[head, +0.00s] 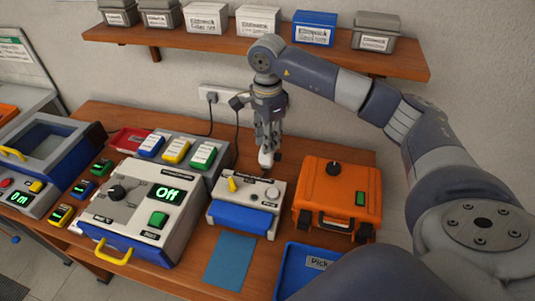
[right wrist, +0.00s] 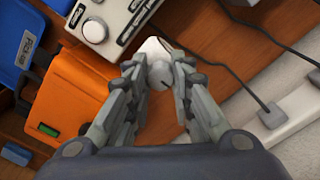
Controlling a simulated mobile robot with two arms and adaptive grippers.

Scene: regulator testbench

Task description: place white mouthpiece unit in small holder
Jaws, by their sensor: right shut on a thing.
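My right gripper (head: 268,138) reaches down from above, behind the small grey-white test unit (head: 243,193) with a blue front. It is shut on the white mouthpiece unit (head: 266,159), which sticks out below the fingertips. In the right wrist view the white mouthpiece unit (right wrist: 152,48) shows between the fingertips of my right gripper (right wrist: 158,78), with a round pale part facing the camera. It is near the test unit's back edge; I cannot tell whether it touches anything. I cannot make out the small holder for certain. My left gripper is not in view.
An orange case (head: 337,197) stands right of the test unit, and a larger console (head: 130,205) reading "Off" stands left. A blue bin (head: 296,268) is at the front. Black cables (right wrist: 240,72) run to a wall socket behind. A shelf (head: 330,62) with boxes hangs above.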

